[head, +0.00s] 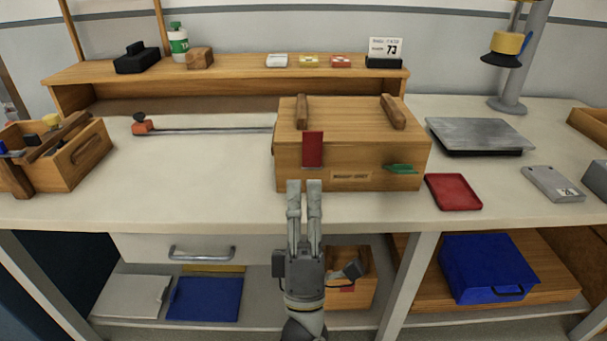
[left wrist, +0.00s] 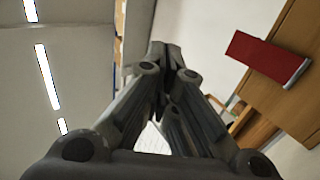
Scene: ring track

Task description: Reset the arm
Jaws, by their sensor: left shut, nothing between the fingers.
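My left gripper (head: 304,188) is shut and empty in the head view, pointing up the picture at the table's front edge, just in front of the wooden box. In the left wrist view its fingers (left wrist: 172,55) are together with nothing between them. The wooden box (head: 350,157) stands on the table with a red tab (head: 313,149) and a green piece (head: 401,168) on its front. The red tab also shows in the left wrist view (left wrist: 268,58), to the right of the fingers. My right gripper is not in view.
A red tray (head: 453,191), a grey scale plate (head: 479,134) and a grey device (head: 552,184) lie right of the box. A wooden tote (head: 83,156) stands at the left. The table between tote and box is mostly clear, with a long rod (head: 215,131) behind.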

